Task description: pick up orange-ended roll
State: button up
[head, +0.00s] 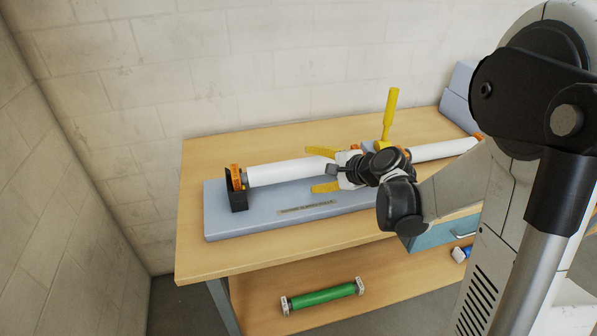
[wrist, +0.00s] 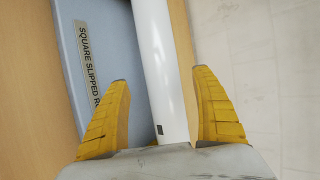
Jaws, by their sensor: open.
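The long white roll (head: 290,171) lies lengthwise over a grey-blue base. Its left end has an orange piece (head: 236,178) seated at a black bracket (head: 237,198). A white length in line with it shows right of my gripper, with orange at its far end; my wrist hides the part between. My gripper (head: 313,170) is open, its yellow fingers on either side of the roll. In the wrist view, the white roll (wrist: 160,50) runs between the open fingers, with gaps to both. Contact with the roll is not visible.
The base (head: 225,222) carries a label plate and sits on a wooden table (head: 195,255). A yellow handle (head: 390,112) stands upright behind my wrist. A green roll (head: 323,296) lies on the lower shelf. A teal drawer (head: 438,236) is under the tabletop at right. Block walls stand behind and left.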

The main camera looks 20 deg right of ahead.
aim_at(307, 167)
jog(key=b+x, duration=0.2)
jog(key=x, duration=0.3)
jog(key=shift+w+a+r, duration=0.1)
jog(key=shift+a, duration=0.05)
jog(key=shift+r, duration=0.1)
jog(key=c, duration=1.5)
jog(key=shift+r, duration=0.1)
